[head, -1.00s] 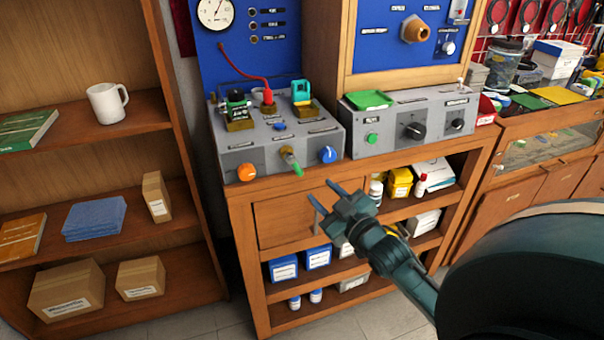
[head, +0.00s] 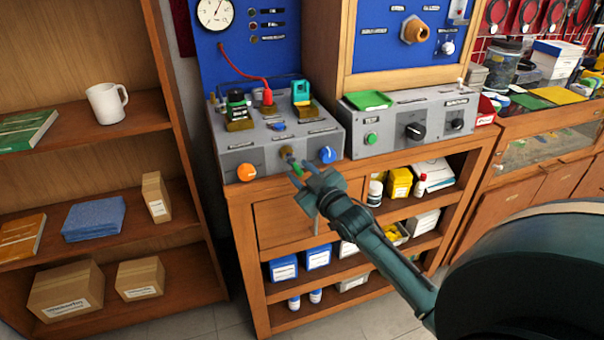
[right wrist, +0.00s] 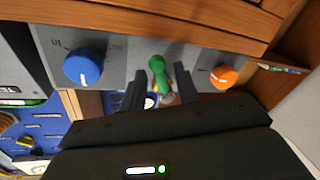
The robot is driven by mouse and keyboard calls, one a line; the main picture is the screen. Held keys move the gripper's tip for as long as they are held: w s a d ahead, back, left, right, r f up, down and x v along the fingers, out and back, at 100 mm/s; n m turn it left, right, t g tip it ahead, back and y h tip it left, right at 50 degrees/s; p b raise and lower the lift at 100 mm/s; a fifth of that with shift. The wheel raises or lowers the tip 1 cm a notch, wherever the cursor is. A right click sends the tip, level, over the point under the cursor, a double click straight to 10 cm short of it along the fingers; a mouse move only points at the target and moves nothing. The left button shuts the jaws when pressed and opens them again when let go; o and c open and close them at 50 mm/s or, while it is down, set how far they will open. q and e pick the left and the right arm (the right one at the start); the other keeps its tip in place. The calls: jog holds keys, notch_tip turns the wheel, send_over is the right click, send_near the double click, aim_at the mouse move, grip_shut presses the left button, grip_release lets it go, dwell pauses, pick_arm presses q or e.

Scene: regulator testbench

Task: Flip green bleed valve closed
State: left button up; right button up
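The green bleed valve's lever (head: 298,168) hangs from a brass fitting (head: 287,152) on the front of the grey left panel box. It sits between an orange knob (head: 247,172) and a blue knob (head: 327,155). My right gripper (head: 299,170) is at the lever, open. The right wrist view, which is upside down, shows the green lever (right wrist: 157,66) between my two spread fingers (right wrist: 163,76), with a visible gap on each side. The valve's base is partly hidden there. My left gripper is not in view.
The grey box (head: 222,148) stands on a wooden bench (head: 235,200) with a drawer below. A second grey box (head: 390,130) with a black knob is to the right. A wooden shelf (head: 90,187) with a mug and boxes stands at left.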

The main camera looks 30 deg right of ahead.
grip_shut()
jog(key=m, duration=0.2)
jog(key=a+m, duration=0.1)
jog(key=m+t+p, duration=0.1)
jog(key=m, duration=0.1)
jog(key=shift+w+a+f+m, duration=0.2)
jog(key=shift+a+f+m, duration=0.1)
jog(key=shift+a, duration=0.05)
jog(key=shift+o, duration=0.8)
grip_release()
jog(key=s+f, duration=0.1)
jog(key=s, duration=1.2)
jog(key=shift+a+f, duration=0.15)
jog(key=shift+a, duration=0.15)
